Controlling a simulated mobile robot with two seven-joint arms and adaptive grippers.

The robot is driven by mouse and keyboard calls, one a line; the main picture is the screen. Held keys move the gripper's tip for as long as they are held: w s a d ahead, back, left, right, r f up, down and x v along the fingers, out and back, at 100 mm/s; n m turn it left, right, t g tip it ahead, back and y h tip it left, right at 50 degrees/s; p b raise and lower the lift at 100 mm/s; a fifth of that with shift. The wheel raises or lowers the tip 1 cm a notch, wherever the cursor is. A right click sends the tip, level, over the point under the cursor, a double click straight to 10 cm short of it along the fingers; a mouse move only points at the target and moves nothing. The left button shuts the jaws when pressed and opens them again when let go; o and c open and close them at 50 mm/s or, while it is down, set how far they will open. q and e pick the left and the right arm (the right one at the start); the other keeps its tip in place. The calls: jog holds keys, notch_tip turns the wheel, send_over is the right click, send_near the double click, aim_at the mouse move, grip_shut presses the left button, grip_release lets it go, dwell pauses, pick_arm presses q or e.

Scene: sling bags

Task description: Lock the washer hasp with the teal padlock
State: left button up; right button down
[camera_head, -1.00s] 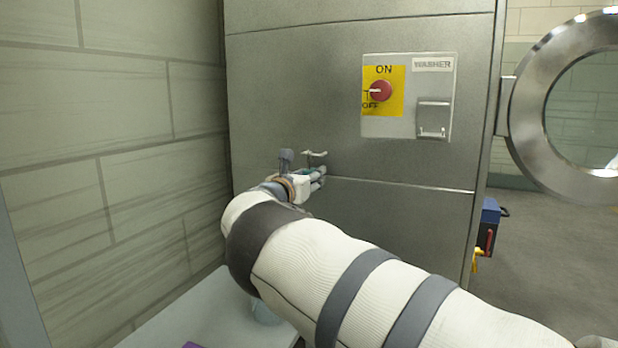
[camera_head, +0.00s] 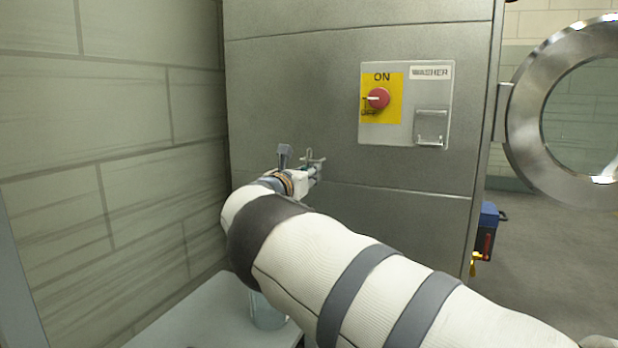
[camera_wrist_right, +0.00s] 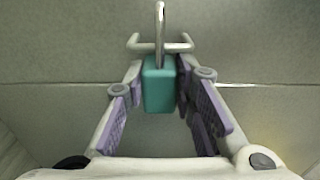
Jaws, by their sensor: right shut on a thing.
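My right gripper (camera_wrist_right: 160,100) is shut on the teal padlock (camera_wrist_right: 159,86), with its fingers on either side of the body. The padlock's steel shackle (camera_wrist_right: 160,28) points up in the right wrist view and overlaps a metal hook bar (camera_wrist_right: 180,46) on the cabinet front. I cannot tell whether the two touch. My left gripper is out of view.
The red switch knob (camera_head: 378,98) sits on a yellow plate beside the hasp. A tiled wall (camera_head: 100,150) stands close on the left. A pale table (camera_head: 200,322) with a clear jar (camera_head: 268,312) is below my arm. A round steel door (camera_head: 525,110) stands at right.

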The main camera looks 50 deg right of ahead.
pick_arm(q)
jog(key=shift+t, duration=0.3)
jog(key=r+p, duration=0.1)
jog(key=p, duration=0.1)
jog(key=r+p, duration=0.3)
jog(key=p, duration=0.1)
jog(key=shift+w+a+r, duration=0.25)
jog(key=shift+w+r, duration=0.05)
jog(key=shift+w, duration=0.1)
pick_arm(e)
jog(key=v, duration=0.8)
jog(key=shift+r, duration=0.15)
